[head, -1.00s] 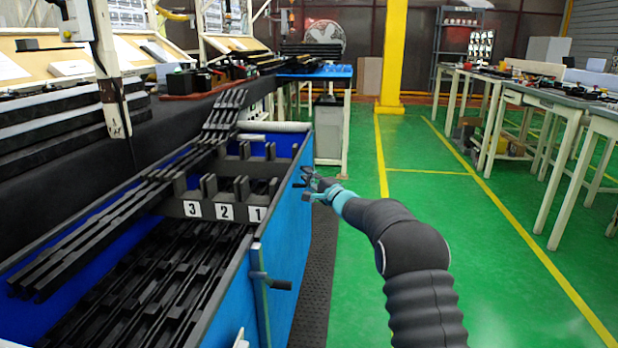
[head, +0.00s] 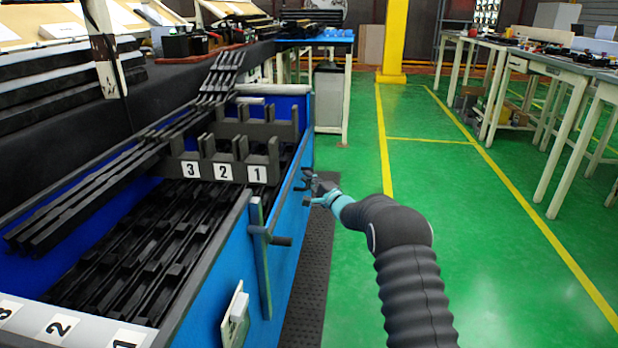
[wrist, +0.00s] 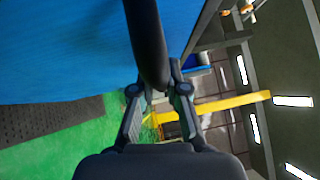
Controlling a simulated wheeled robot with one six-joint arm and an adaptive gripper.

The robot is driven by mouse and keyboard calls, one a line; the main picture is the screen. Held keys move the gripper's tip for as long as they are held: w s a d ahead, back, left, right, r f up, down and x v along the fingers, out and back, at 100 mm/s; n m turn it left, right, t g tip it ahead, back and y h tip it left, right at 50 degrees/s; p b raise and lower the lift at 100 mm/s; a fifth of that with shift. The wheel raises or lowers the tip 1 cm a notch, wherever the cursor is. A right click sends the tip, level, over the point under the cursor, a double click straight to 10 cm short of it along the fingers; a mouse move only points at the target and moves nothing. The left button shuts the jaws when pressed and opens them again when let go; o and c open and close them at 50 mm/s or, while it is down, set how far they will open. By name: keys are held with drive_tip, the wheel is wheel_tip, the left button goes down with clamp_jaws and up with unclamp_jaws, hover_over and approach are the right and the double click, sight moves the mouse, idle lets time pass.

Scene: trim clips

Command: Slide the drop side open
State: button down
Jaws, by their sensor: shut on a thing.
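The blue drop side (head: 290,235) forms the right wall of a long bin and stands upright. My gripper (head: 312,190) is at its outer face, toward the far end. In the wrist view my gripper (wrist: 160,92) is shut on a dark round handle bar (wrist: 147,40), which runs up from between the fingers in front of the blue panel (wrist: 60,45). The lower part of the gripped handle is hidden by the fingers.
The bin holds long black trim strips (head: 175,245) and a black numbered rack (head: 222,170). A white bracket (head: 236,315) sits on the near outer wall. A dark mat (head: 308,290) lies along the bin. Green floor (head: 450,250) to the right is clear.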

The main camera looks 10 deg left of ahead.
drive_tip(key=c, duration=1.2)
unclamp_jaws()
drive_tip(key=shift+r, duration=0.2)
drive_tip(key=shift+s+d+f, duration=0.1)
drive_tip(key=v, duration=1.1)
drive_tip(key=shift+s+d+f, duration=0.1)
drive_tip(key=shift+s+d, duration=0.15)
drive_tip(key=shift+s, duration=0.05)
